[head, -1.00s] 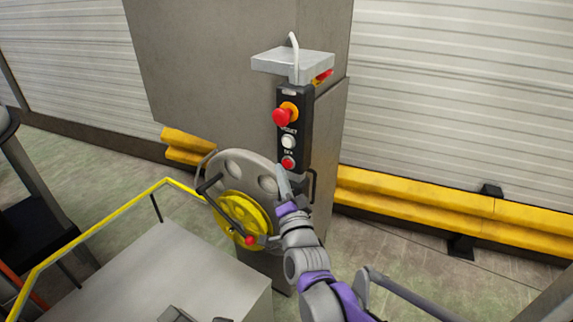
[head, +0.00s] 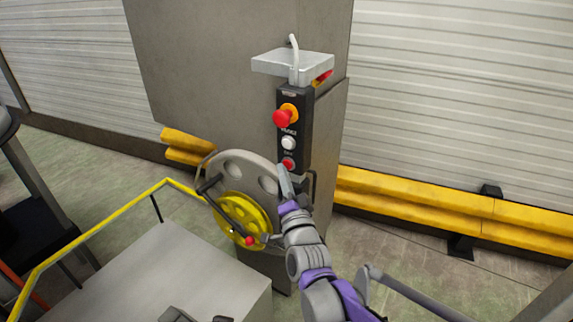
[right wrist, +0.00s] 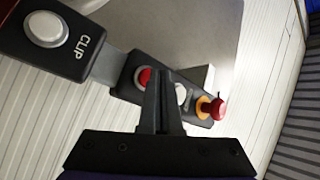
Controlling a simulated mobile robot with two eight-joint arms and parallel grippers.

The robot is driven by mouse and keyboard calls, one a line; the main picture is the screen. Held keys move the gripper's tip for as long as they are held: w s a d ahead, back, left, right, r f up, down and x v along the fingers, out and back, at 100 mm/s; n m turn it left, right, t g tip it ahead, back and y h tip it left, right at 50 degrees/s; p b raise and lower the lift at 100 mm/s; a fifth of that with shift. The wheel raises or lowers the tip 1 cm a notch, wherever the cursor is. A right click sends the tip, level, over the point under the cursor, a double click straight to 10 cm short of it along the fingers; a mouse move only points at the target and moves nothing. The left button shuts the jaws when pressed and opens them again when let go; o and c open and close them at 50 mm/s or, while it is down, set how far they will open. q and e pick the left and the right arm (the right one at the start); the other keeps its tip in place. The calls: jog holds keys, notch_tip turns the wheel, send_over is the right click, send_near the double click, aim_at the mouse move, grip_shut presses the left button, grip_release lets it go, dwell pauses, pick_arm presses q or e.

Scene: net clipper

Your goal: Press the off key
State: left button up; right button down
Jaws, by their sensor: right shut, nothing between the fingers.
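A black control box (head: 307,135) hangs on a grey cabinet. It carries a red mushroom button (head: 283,117) on an orange collar, a white button (head: 288,143), and a flat red key (head: 287,164) at the bottom whose label is too blurred to read. My right gripper (head: 284,172) is shut and empty, its tip just below the red key in the head view. In the right wrist view, the shut fingers (right wrist: 158,75) overlap the right edge of the red key (right wrist: 143,77); I cannot tell whether they touch it. My left gripper is not in view.
A grey disc with a yellow wheel (head: 232,213) sits left of my right gripper, close to it. A yellow barrier (head: 420,208) runs along the wall at right. A second box (right wrist: 45,40) marked CLIP shows in the right wrist view.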

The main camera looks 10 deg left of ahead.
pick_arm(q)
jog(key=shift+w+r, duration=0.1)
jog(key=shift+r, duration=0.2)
pick_arm(e)
jog(key=shift+w+d, duration=0.2)
jog(key=shift+w, duration=0.2)
dwell(0.4)
dwell(0.3)
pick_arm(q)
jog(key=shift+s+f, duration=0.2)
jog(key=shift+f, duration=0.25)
pick_arm(e)
jog(key=shift+s+a, duration=0.3)
jog(key=shift+s, duration=0.55)
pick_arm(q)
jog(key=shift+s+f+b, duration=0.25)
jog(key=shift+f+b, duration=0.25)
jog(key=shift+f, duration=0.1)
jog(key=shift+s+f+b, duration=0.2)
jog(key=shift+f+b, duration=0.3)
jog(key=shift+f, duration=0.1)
pick_arm(e)
jog(key=s, duration=0.1)
jog(key=s+a, duration=0.1)
jog(key=s, duration=0.2)
jog(key=shift+s+a, duration=0.3)
jog(key=shift+a, duration=0.05)
jog(key=shift+d, duration=0.1)
